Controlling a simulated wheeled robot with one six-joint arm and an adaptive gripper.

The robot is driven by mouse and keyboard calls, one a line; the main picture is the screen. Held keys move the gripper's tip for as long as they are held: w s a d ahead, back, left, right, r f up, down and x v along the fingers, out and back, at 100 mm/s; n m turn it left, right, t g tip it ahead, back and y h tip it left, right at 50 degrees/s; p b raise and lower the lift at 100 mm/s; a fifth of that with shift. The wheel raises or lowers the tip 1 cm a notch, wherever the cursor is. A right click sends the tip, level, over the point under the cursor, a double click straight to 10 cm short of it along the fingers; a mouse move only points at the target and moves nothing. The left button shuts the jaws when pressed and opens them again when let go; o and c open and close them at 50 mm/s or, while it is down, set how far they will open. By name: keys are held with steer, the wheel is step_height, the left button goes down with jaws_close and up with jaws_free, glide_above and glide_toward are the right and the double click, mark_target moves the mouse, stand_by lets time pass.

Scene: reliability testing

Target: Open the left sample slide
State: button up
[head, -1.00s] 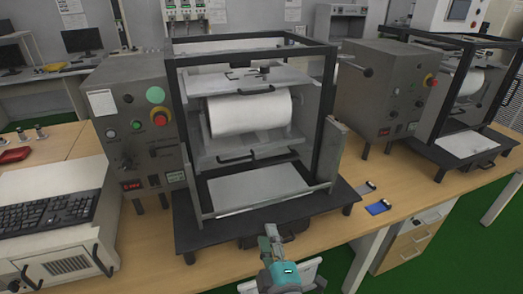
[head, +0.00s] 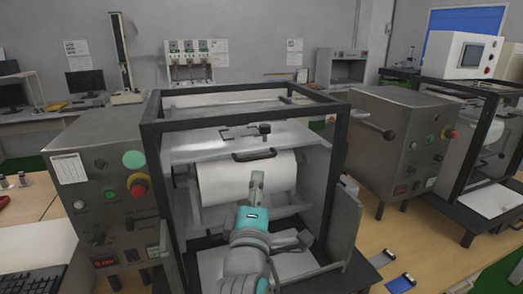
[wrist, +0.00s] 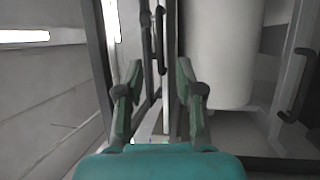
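The left machine is a black-framed box (head: 152,110) holding a white roller (head: 215,180). A dark handle (head: 254,156) is on the light panel just above the roller. It cannot be told for certain which panel is the sample slide. My gripper (head: 257,178) is in front of the roller, just below that handle in the head view. In the wrist view my gripper (wrist: 158,88) has its two fingers apart with nothing between them. A dark handle (wrist: 160,40) lies beyond the gap, and the roller (wrist: 220,50) is to its right. My arm hides part of the lower panel.
A grey control box (head: 95,190) with an emergency button stands left of the frame. A second control box (head: 390,135) and a similar machine (head: 490,150) stand at right. Another dark handle (wrist: 297,95) is at the right of the wrist view. A blue item (head: 401,284) lies on the bench.

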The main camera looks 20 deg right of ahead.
mark_target(261, 158)
steer(key=x, duration=1)
steer(key=shift+w+d, duration=0.2)
steer(key=shift+w, duration=0.15)
steer(key=shift+c, duration=0.2)
jaws_close()
